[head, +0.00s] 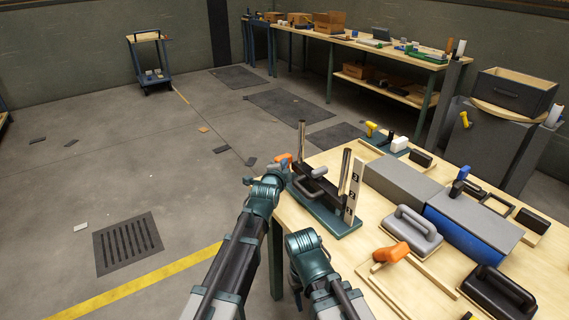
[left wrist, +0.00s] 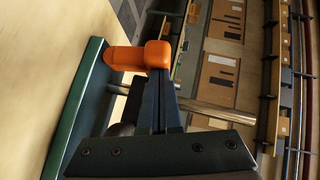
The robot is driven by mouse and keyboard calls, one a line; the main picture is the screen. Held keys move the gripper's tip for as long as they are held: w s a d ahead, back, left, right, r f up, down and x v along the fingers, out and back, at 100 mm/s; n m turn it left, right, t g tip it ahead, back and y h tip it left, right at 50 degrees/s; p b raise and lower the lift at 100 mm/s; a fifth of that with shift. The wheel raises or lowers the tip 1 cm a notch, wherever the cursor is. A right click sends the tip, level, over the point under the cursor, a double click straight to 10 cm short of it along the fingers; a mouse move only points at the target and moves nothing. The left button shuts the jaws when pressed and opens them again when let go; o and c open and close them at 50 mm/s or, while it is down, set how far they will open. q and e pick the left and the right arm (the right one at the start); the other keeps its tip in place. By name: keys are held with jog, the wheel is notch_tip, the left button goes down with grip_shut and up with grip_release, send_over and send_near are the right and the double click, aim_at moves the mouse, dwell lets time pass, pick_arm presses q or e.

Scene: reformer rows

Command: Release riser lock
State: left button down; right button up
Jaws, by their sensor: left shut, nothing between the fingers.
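The riser fixture has a green base plate (head: 336,226), two steel posts (head: 345,170), a black carriage with a grey handle (head: 312,183) and a white numbered strip (head: 354,188). An orange lock lever (head: 279,161) sits at its far left end. My left gripper (head: 280,172) is at that end, close by the lever, and partly hidden by its own wrist. In the left wrist view the orange lever (left wrist: 125,58) lies right at the tips of my left fingers (left wrist: 158,78). The fingers are shut together and hold nothing; I cannot tell whether they touch the lever. My right gripper is not seen.
The wooden table (head: 315,248) also carries a grey block (head: 400,180), a blue block (head: 468,232), a grey handled block (head: 411,232) and an orange-handled piece (head: 391,253). Floor to the left is open, with a drain grate (head: 128,244) and a distant cart (head: 149,62).

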pick_arm(q)
jog(key=w+g+p, duration=0.1)
jog(key=p, duration=0.1)
jog(key=w+a+n+g+p, duration=0.1)
jog(key=p, duration=0.1)
jog(key=w+a+r+n+g+p, duration=0.1)
jog(key=p, duration=0.1)
jog(key=shift+r+h, duration=0.1)
jog(key=shift+h, duration=0.2)
jog(key=shift+w+n+g+p, duration=0.25)
jog(key=shift+n+g+p, duration=0.15)
jog(key=shift+g, duration=0.1)
jog(key=w+a+f+n+g, duration=0.1)
jog(key=w+a+f+n+g+h+p, duration=0.1)
jog(key=g, duration=0.1)
jog(key=shift+w, duration=0.2)
jog(key=shift+w, duration=0.1)
jog(key=shift+r+p, duration=0.1)
jog(key=shift+p, duration=0.2)
